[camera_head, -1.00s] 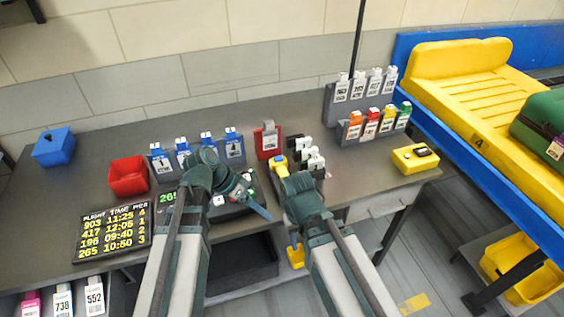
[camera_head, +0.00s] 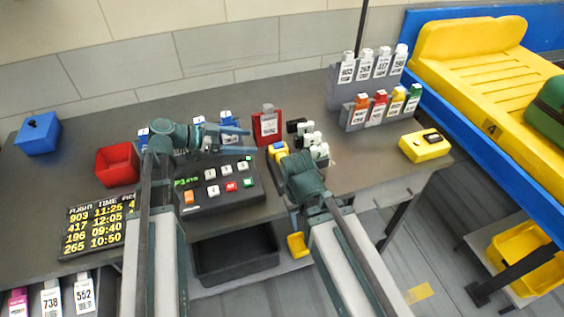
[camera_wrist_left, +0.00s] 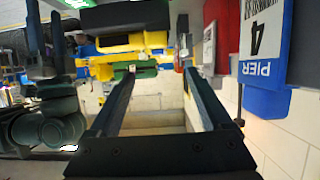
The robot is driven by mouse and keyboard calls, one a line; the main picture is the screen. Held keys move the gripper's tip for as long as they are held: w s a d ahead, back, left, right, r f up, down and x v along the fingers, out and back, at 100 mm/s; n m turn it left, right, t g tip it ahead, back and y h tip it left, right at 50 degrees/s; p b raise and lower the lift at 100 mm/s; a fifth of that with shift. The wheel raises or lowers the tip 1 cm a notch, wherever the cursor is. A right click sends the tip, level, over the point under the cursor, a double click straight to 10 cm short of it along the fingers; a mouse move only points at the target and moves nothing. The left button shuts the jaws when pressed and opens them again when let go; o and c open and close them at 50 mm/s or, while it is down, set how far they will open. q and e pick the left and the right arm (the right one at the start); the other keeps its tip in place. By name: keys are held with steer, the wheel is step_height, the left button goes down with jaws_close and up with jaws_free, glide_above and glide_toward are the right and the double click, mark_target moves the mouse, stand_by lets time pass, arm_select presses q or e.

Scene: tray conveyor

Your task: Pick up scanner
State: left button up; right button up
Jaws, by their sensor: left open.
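A small yellow thing with a blue-and-white end (camera_head: 279,150), which looks like the scanner, lies on the table before the red holder. My right wrist partly hides it. My left gripper (camera_head: 243,140) is open and empty to its left, with fingers pointing right above the button panel. In the left wrist view, the open fingers (camera_wrist_left: 160,85) hold nothing between them. A black-and-yellow thing (camera_wrist_left: 132,42), perhaps the scanner, shows beyond the fingertips towards the top. My right gripper (camera_head: 297,200) is near the table's front edge; its fingers are not clear.
A red holder (camera_head: 267,127) stands behind the yellow thing. White stamps (camera_head: 318,150) stand just right of it. The button panel (camera_head: 222,206) lies below my left gripper. A blue PIER card (camera_wrist_left: 262,45) is close on the right in the left wrist view. Clear tabletop (camera_head: 365,170) lies farther right.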

mark_target(277, 145)
arm_select(q)
steer(key=shift+b+x, duration=0.4)
steer(key=shift+x, duration=1.35)
steer(key=shift+f, duration=0.1)
steer(key=b+x, duration=0.2)
steer(key=x, duration=0.3)
steer(key=shift+s+d+f, duration=0.1)
steer(key=shift+f, duration=0.05)
jaws_close()
